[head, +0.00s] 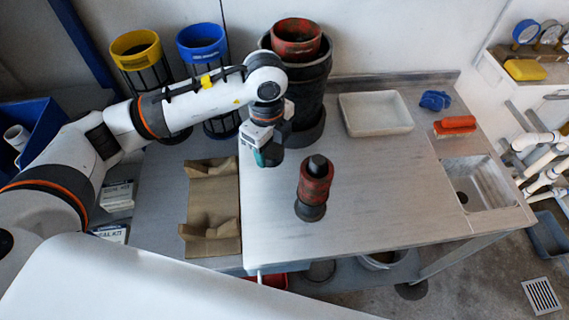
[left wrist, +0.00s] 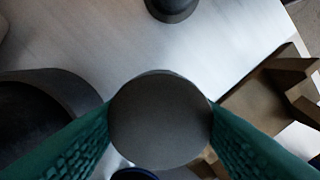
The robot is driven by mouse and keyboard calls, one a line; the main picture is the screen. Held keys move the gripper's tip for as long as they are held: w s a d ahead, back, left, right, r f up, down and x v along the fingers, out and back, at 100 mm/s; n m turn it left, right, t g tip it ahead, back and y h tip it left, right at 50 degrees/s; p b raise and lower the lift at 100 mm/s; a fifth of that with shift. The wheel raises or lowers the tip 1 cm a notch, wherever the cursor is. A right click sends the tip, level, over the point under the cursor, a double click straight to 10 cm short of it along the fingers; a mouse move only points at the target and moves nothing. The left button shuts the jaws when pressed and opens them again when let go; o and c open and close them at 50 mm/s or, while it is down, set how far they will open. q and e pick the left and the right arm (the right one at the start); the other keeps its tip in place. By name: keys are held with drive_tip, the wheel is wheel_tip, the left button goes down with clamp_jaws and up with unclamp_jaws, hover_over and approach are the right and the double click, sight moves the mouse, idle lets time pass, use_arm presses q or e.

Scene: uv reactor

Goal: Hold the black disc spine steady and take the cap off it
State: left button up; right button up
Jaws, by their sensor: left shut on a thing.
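My left gripper (head: 268,156) has green finger pads and is above the left part of the steel table. It is shut on a dark round piece (left wrist: 160,122), whose flat end faces the left wrist camera. I cannot tell whether this piece is the cap. A worn red cylinder (head: 314,186) with a black top (head: 317,165) stands upright on a dark round base (head: 310,211), right of and nearer than the gripper, apart from it. A dark base also shows at the top edge of the left wrist view (left wrist: 172,7). My right gripper is not in view.
Cardboard cradles (head: 211,205) lie left of the gripper. A large black bucket (head: 314,82) with a red-rimmed pot (head: 296,38) stands behind it, beside blue-topped (head: 201,40) and yellow-topped (head: 136,48) baskets. A pale tray (head: 376,114) and sink (head: 482,184) are right. The front table is clear.

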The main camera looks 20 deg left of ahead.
sight(272, 177)
use_arm(q)
wheel_tip(272, 177, down, 8)
drive_tip(key=shift+f+p, duration=0.1)
drive_tip(key=shift+p, duration=0.2)
drive_tip(key=shift+f, duration=0.1)
drive_tip(key=shift+f, duration=0.15)
drive_tip(key=o, duration=1.1)
drive_tip(key=shift+c, duration=0.2)
